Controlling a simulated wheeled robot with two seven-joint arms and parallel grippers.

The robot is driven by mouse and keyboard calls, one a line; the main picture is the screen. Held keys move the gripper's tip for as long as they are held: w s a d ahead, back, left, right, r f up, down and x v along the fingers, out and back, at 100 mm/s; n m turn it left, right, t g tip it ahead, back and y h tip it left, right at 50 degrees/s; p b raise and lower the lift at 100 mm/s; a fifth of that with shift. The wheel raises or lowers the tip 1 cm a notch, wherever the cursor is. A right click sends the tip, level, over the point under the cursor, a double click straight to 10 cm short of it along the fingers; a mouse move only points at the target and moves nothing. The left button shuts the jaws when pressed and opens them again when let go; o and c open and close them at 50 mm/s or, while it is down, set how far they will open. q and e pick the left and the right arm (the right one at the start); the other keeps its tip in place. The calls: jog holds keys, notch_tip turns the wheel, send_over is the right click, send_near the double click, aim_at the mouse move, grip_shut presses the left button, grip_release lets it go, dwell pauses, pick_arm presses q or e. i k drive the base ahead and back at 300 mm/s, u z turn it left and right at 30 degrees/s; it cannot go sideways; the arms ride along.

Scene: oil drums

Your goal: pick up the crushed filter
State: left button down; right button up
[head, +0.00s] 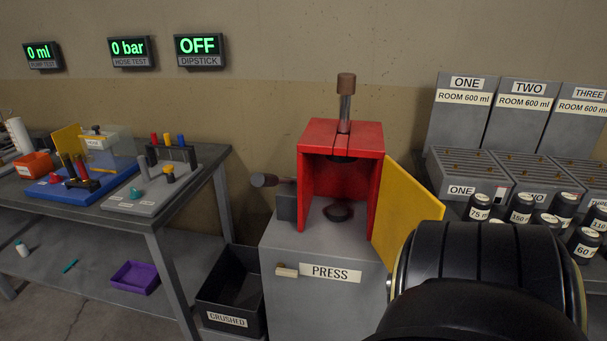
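The red press (311,141) stands on a grey cabinet with its yellow door (405,212) swung open to the right. On the press floor lies a low, dark, round piece (338,212), which looks like the crushed filter. It is in shadow, so its shape is hard to tell. Above it, the dark underside of the ram (342,158) is raised clear of it. A black rounded part of my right arm fills the lower right, in front of the door's lower edge. Neither gripper shows in the head view.
A black bin (227,322) labelled CRUSHED stands on the left beside the press cabinet. The left bench (190,205) holds test gear. Labelled racks (474,172) and black weights (521,207) stand at right.

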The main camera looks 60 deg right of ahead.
aim_at(336, 214)
jog(key=z, duration=0.85)
jog(key=i, duration=1.15)
jog(key=z, duration=1.1)
